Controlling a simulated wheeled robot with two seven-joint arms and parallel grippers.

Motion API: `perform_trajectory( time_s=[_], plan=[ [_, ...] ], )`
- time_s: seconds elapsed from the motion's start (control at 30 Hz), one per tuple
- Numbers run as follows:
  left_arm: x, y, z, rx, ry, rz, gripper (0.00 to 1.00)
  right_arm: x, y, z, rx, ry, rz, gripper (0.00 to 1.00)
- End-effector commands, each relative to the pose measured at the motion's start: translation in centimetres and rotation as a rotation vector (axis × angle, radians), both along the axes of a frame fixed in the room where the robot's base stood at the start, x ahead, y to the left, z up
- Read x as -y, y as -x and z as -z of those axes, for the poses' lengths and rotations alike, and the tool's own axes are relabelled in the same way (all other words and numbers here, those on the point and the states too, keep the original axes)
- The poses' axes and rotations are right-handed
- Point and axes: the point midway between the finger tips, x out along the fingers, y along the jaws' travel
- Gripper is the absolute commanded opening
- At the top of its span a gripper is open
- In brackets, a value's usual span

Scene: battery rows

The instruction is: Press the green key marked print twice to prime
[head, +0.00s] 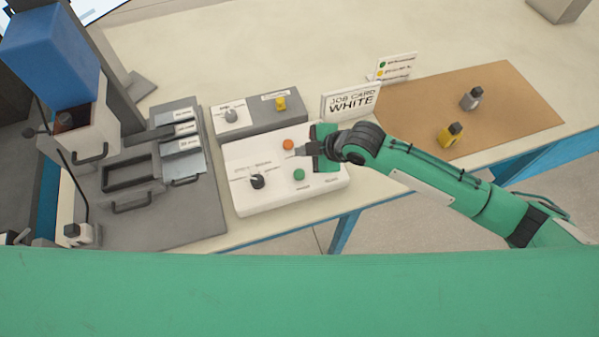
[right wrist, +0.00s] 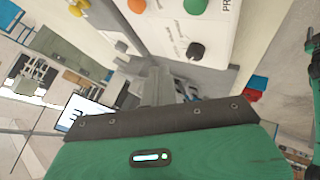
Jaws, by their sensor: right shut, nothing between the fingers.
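The green key (head: 299,175) is a round button on the front right of a white control panel (head: 240,205). An orange button (head: 288,145) sits behind it and a black knob (head: 257,181) to its left. My right gripper (head: 300,151) is shut and empty, at the panel's right side, its tips beside the orange button and behind the green key. I cannot tell its exact height over the panel. In the right wrist view the green key (right wrist: 195,6) is at the top edge, near cut-off lettering starting "PR", apart from the fingers (right wrist: 150,85). My left gripper is not in view.
A grey box (head: 262,118) with a knob and yellow switch stands behind the panel. A card reading "JOB CARD WHITE" (head: 351,101) stands to its right. A brown mat (head: 500,110) holds a grey and a yellow bottle. A grey machine with a blue top (head: 50,55) is left.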

Motion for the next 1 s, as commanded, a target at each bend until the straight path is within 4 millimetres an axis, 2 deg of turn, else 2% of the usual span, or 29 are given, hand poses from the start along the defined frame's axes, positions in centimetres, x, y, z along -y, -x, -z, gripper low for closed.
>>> perform_trajectory(
  time_s=[0.47,0.7,1.0],
  plan=[
    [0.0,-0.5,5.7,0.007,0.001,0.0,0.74,0.0,0.0,6.0,-0.001,0.0,0.001,0.0],
    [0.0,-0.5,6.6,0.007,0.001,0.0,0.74,0.0,0.0,8.0,-0.001,-0.001,0.0,0.0],
    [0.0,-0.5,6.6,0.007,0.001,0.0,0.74,0.0,0.0,8.1,-0.001,-0.001,0.0,0.0]
  ],
)
